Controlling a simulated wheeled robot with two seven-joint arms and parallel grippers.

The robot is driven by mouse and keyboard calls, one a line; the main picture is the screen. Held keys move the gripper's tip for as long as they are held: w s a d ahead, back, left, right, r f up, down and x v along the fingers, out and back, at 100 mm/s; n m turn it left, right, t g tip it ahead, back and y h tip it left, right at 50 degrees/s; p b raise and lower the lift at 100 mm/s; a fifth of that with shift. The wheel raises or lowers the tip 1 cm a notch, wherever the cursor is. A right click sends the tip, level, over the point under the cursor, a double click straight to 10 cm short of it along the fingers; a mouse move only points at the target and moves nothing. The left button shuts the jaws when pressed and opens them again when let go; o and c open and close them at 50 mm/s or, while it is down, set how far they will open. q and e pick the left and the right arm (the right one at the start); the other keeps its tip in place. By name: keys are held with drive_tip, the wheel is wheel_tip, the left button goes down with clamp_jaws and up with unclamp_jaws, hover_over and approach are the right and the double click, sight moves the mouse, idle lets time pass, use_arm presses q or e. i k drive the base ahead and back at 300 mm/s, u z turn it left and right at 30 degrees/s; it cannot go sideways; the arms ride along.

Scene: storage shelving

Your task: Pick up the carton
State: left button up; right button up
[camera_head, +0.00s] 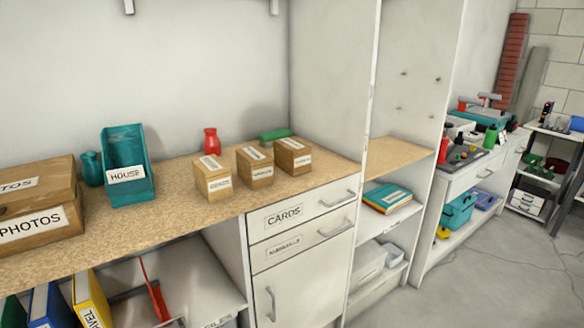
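Several brown cartons stand on the wood-grain worktop in the head view. Three small labelled cartons stand in a row right of centre: the left one (213,178), the middle one (255,167) and the right one (292,155). A large carton marked PHOTOS (40,215) stands at the far left, cut off by the picture edge. I cannot tell which carton the task means. Neither of my grippers shows in this view.
A teal bin marked HOUSE (127,168), a teal vase (92,168), a red vase (212,141) and a green object (274,135) share the worktop (180,222). A white drawer cabinet (300,262) stands below. White shelving (405,75) is on the right. Grey floor is clear at the lower right.

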sight(293, 156)
drive_tip(key=z, duration=0.8)
drive_tip(key=i, duration=0.45)
drive_tip(key=u, duration=1.8)
